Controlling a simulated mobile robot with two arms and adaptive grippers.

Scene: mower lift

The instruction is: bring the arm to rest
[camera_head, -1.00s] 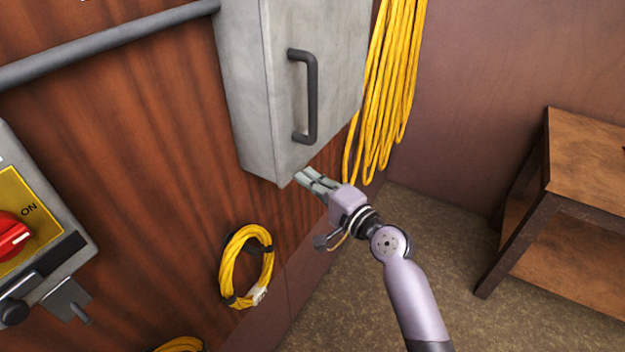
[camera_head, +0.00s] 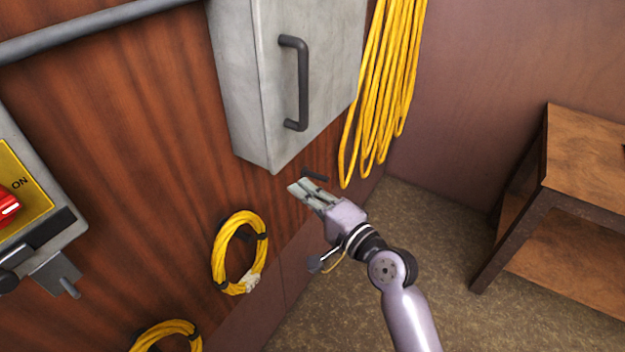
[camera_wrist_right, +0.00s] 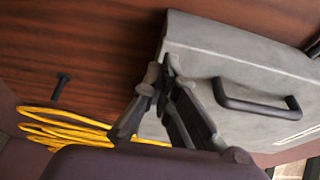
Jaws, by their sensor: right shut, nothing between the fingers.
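My right gripper (camera_head: 303,191) is in the middle of the head view, just below the lower edge of a grey wall cabinet (camera_head: 245,95). Its fingers are together with nothing between them, and it looks clear of the cabinet. In the right wrist view the closed fingers (camera_wrist_right: 165,68) show in front of the cabinet (camera_wrist_right: 200,50) and its dark handle (camera_wrist_right: 255,103). The handle also shows in the head view (camera_head: 303,85), and the cabinet door looks shut. My left gripper is in neither view.
Yellow cable (camera_head: 385,95) hangs right of the cabinet. A yellow coil (camera_head: 226,255) hangs on the wood wall lower left. A control box with a red switch (camera_head: 8,205) is at far left. A wooden table (camera_head: 585,160) stands right. Floor between is free.

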